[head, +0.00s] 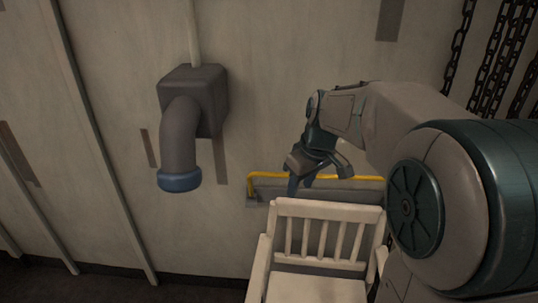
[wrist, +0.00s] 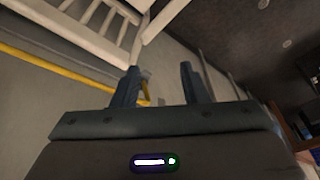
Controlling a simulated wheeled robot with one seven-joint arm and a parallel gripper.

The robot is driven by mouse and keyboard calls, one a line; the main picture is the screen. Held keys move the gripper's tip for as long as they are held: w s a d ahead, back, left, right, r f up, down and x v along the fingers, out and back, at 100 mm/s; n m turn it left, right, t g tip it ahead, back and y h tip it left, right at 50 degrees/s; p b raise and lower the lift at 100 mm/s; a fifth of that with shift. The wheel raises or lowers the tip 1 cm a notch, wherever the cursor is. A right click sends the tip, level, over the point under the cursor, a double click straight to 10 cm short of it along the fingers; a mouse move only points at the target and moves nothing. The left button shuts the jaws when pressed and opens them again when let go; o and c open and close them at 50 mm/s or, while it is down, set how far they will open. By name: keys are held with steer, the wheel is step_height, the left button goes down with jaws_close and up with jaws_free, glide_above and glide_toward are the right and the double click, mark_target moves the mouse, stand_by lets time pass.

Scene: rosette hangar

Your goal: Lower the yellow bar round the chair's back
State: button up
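The yellow bar (head: 265,175) runs level along the wall behind the white chair (head: 326,210), in front of a grey wall plate. My gripper (head: 300,184) points down at the bar, above and behind the chair's slatted back, and hides part of the bar. In the wrist view my gripper (wrist: 160,86) has its two fingers apart with nothing held between them. There the yellow bar (wrist: 60,72) slants from the left edge and passes behind the left finger. The chair (wrist: 95,38) fills the top left. I cannot tell whether a finger touches the bar.
A grey elbow pipe (head: 180,135) with a blue end sticks out of the wall on the left. Chains (head: 490,60) hang at the upper right. The chair's armrests stand close below my arm.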

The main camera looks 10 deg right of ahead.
steer(key=w+d+n+y+p, duration=0.1)
steer(key=w+n, duration=0.2)
steer(key=w, duration=0.4)
steer(key=w+d+n+p, duration=0.1)
steer(key=w+n+p, duration=0.1)
steer(key=w, duration=0.6)
steer(key=n+y+p, duration=0.2)
steer(key=n, duration=0.3)
glide_toward(276, 173)
steer(key=shift+h, duration=0.3)
steer(key=p+x, duration=0.2)
steer(key=x, duration=0.6)
steer(key=shift+w+a+f+p, duration=0.1)
steer(key=shift+w+a+p, duration=0.05)
steer(key=shift+a+p, duration=0.15)
jaws_close()
